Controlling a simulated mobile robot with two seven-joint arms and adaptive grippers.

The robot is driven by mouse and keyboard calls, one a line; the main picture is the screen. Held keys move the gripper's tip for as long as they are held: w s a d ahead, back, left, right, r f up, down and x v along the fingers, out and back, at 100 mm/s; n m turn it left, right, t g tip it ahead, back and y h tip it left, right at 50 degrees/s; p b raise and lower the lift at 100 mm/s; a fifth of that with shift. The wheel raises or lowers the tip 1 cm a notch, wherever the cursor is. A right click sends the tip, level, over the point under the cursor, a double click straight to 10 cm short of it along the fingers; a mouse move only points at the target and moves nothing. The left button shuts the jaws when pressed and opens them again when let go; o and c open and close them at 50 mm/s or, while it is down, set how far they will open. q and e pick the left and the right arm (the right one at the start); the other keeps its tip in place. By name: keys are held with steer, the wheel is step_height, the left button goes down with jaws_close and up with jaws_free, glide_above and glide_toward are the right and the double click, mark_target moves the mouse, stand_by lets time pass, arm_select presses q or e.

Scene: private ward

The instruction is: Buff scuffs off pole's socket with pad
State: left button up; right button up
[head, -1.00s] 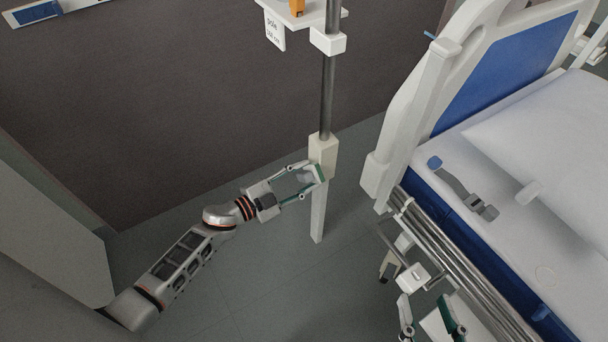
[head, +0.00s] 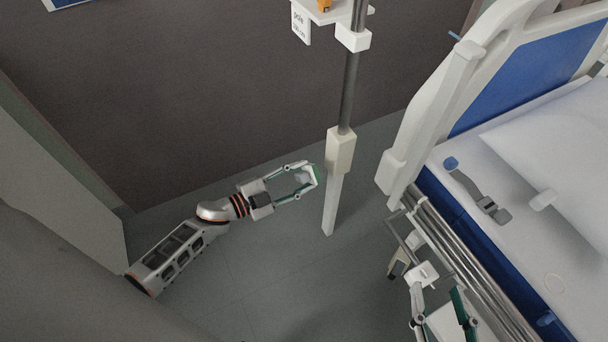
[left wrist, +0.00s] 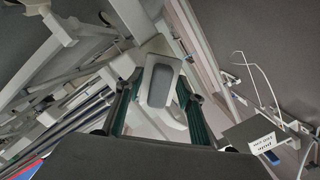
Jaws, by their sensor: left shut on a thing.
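The pole's socket (head: 341,150) is a cream block around the lower part of the grey pole (head: 350,92), above a pale post. No scuffs can be made out on it at this size. My left gripper (head: 307,180) is left of the socket, with a visible gap between them. It is shut on the pad (head: 309,175), a small pale piece between its fingers. In the left wrist view a grey-faced, white-rimmed piece, apparently the pad (left wrist: 160,84), sits between the green-lined fingers.
The bed (head: 520,170) with its rails (head: 470,260) fills the right. A strap (head: 476,190) lies on its mattress. A small shelf (head: 325,14) with a label (head: 301,24) is on the pole higher up. Floor left of the post is clear.

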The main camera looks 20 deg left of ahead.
arm_select(q)
steer(key=shift+s+a, duration=0.1)
steer(key=shift+v, duration=1.4)
steer(key=shift+a+f, duration=0.1)
